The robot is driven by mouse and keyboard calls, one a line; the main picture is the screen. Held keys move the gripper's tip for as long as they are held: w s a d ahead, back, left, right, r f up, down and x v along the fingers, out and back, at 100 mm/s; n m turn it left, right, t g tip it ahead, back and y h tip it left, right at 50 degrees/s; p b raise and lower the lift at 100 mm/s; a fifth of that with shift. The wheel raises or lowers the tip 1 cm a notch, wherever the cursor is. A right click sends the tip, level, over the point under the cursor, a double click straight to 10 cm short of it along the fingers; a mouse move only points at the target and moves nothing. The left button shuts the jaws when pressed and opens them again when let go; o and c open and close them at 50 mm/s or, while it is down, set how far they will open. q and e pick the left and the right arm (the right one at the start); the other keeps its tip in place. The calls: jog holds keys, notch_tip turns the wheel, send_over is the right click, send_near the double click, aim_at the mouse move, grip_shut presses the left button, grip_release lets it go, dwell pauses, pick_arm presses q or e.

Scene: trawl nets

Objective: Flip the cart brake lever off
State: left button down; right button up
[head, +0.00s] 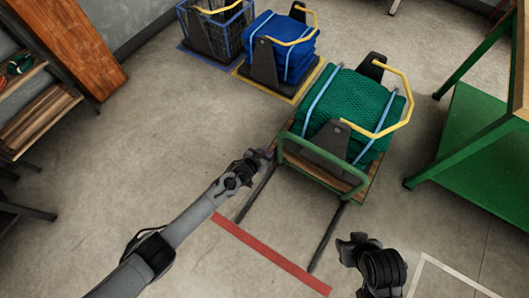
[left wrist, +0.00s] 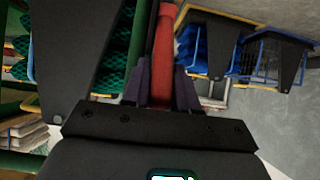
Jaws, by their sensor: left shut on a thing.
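The cart (head: 364,186) has a wooden deck and a green push handle (head: 310,160), and carries a strapped stack of green net (head: 350,105). A red brake lever (left wrist: 163,50) stands between the purple fingers of my left gripper (left wrist: 162,85) in the left wrist view. My left gripper (head: 262,156) is shut on this lever at the cart's near left corner. In the head view the gripper hides the lever. My right gripper (head: 352,246) hangs in front of the cart, apart from it; its jaw opening is unclear.
Blue netting (head: 285,42) and a blue wire basket (head: 217,30) stand behind. Two dark floor rails (head: 326,238) run from the cart to a red floor strip (head: 270,255). A green bench (head: 470,145) is at right, wooden shelving (head: 35,120) at left. Floor between is clear.

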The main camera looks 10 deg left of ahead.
pick_arm(q)
jog(key=shift+f, duration=0.1)
jog(key=c, duration=1)
grip_release()
jog(key=shift+o, duration=0.2)
jog(key=shift+s+a+r+p, duration=0.1)
jog(key=shift+s+r+p, duration=0.1)
jog(key=shift+r+p, duration=0.2)
jog(key=p+v, duration=0.6)
jog(key=v, duration=0.4)
